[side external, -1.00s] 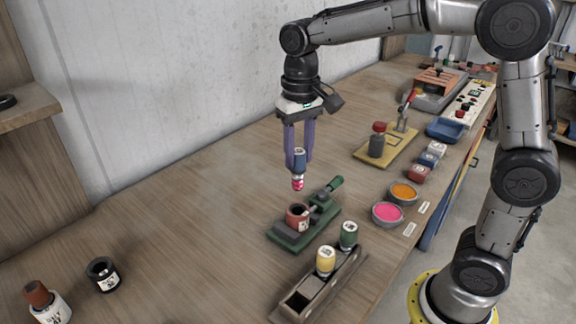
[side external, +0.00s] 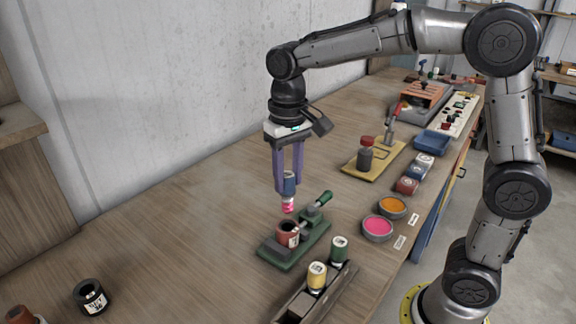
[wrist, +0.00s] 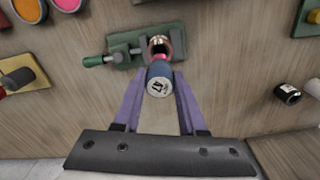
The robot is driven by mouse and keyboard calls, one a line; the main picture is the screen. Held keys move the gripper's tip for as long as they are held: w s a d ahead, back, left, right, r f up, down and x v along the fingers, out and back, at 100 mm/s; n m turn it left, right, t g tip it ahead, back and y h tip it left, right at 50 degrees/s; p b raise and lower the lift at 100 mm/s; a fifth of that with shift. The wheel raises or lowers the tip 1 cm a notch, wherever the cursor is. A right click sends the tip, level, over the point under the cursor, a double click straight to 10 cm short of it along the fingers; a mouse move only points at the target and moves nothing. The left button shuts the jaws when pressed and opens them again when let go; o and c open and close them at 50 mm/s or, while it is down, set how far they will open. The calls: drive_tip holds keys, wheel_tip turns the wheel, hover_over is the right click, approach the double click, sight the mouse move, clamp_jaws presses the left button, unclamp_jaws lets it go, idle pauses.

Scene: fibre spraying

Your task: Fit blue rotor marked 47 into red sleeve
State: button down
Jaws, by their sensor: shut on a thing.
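My gripper (side external: 288,188) is shut on the blue rotor (side external: 289,179), which hangs upright with its pink-coated end (side external: 288,205) down. The wrist view shows the rotor (wrist: 159,80) between the fingers, its white end marked 47. The red sleeve (side external: 288,235) stands open end up in a green clamp (side external: 277,256) with a green-handled lever. The pink end is just above the sleeve mouth in the side view, apparently apart from it. In the wrist view the sleeve (wrist: 179,43) shows beyond the rotor, its dark opening partly covered by the pink end.
A rack (side external: 338,290) with a yellow rotor (side external: 317,276) and a green rotor (side external: 339,249) stands in front of the clamp. Pink (side external: 377,227) and orange (side external: 392,206) pots are to the right.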

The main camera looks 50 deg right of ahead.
sight(288, 212)
drive_tip(key=shift+f, duration=1.4)
drive_tip(key=shift+f, duration=3.05)
drive_tip(key=shift+c, duration=2)
unclamp_jaws()
wheel_tip(288, 212, up, 13)
drive_tip(key=shift+f, duration=0.2)
drive_tip(key=shift+r, duration=0.6)
